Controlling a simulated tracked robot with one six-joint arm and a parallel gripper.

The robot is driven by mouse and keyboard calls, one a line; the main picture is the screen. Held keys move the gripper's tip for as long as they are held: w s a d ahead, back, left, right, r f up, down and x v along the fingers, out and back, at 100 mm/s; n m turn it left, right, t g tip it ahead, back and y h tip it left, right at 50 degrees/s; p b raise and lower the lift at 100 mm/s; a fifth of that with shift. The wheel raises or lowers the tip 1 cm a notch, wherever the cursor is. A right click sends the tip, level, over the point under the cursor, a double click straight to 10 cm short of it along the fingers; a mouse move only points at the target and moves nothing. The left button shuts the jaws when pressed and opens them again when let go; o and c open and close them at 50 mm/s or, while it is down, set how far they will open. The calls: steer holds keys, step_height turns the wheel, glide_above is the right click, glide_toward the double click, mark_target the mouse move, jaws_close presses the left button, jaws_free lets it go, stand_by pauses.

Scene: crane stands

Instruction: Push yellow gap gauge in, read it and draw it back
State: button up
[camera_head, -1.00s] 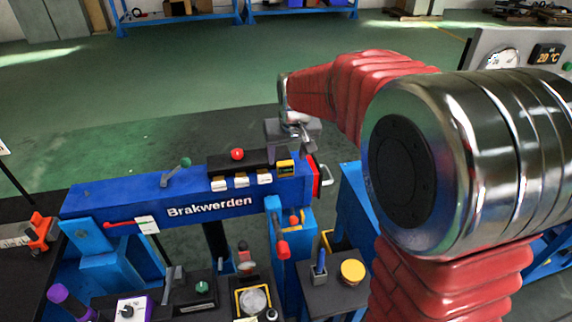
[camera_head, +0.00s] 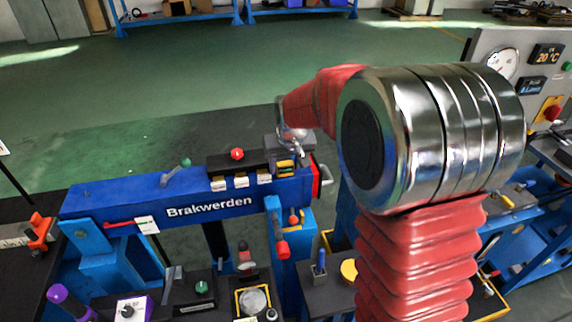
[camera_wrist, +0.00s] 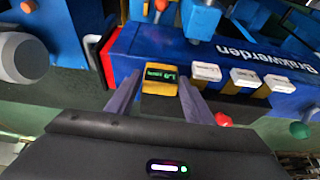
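The yellow gap gauge (camera_head: 286,166) sits at the right end of the blue Brakwerden beam (camera_head: 205,195). In the wrist view the gauge (camera_wrist: 159,82) has a dark display with small green characters, too small to read surely. My gripper (camera_head: 292,153) is at the gauge, partly covering it in the head view. In the wrist view its two fingers (camera_wrist: 159,88) are apart, one on each side of the gauge. I see no clear grip, and I cannot tell whether a fingertip touches it.
Several white-and-yellow blocks (camera_head: 241,181) stand in a row beside the gauge, with a red knob (camera_head: 237,154) behind. A red end plate (camera_head: 316,180) and a grey handle (camera_head: 325,177) close the beam's right end. A grey panel with a dial (camera_head: 500,64) stands at the right.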

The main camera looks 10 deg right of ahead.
jaws_close()
steer(key=shift+s, duration=1.4)
steer(key=shift+o, duration=1.5)
jaws_free()
steer(key=shift+s+r, duration=0.1)
steer(key=shift+r, duration=0.4)
glide_toward(286, 176)
steer(key=shift+v, duration=0.95)
